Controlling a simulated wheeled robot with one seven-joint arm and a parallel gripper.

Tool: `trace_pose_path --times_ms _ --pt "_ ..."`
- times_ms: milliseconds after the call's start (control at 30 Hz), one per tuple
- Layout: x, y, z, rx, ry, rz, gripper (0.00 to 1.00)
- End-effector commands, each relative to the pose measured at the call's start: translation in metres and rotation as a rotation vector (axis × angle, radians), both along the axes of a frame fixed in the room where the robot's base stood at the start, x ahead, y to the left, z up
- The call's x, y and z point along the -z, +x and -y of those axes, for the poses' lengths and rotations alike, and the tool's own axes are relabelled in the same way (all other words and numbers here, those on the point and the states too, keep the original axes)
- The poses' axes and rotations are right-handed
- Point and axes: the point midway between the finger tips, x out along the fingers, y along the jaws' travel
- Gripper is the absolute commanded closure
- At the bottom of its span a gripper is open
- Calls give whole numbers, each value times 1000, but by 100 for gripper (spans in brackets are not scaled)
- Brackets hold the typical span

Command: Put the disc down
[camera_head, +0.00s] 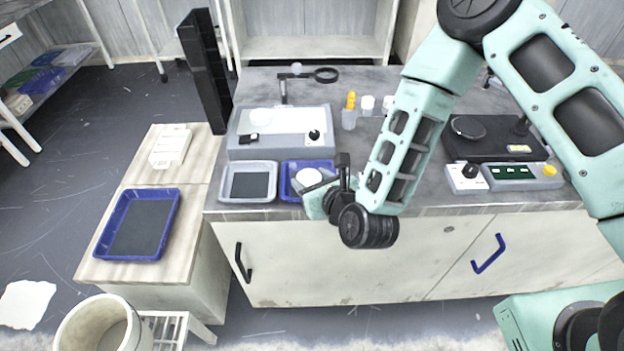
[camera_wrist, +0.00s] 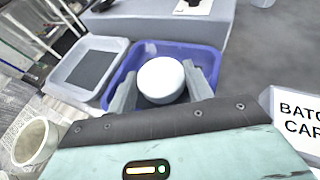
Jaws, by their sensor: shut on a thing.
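A white round disc (camera_head: 308,177) is between the fingers of my gripper (camera_head: 318,186), over the small blue tray (camera_head: 287,190) at the bench's front edge. In the wrist view the disc (camera_wrist: 161,80) sits between the two grey fingers of my gripper (camera_wrist: 164,86), which is shut on it. The blue tray (camera_wrist: 208,56) surrounds the disc in that view. I cannot tell whether the disc touches the tray floor, because the fingers and disc hide much of it.
A pale tray with a dark pad (camera_head: 248,184) stands just left of the blue tray. A grey polishing machine (camera_head: 281,146) stands behind both. A printed card (camera_wrist: 298,118) lies right of my gripper. A larger blue tray (camera_head: 137,226) rests on the side cabinet.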

Motion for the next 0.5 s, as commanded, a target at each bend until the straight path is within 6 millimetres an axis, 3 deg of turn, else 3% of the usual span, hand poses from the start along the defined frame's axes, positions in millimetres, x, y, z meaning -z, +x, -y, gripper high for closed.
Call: trace_pose_path --times_ms 267,300,333,500 --pt "3 0 0 0 0 1 78" --pt "3 0 0 0 0 0 46" --pt "2 0 0 -1 0 0 40" --pt "2 0 0 0 -1 0 40"
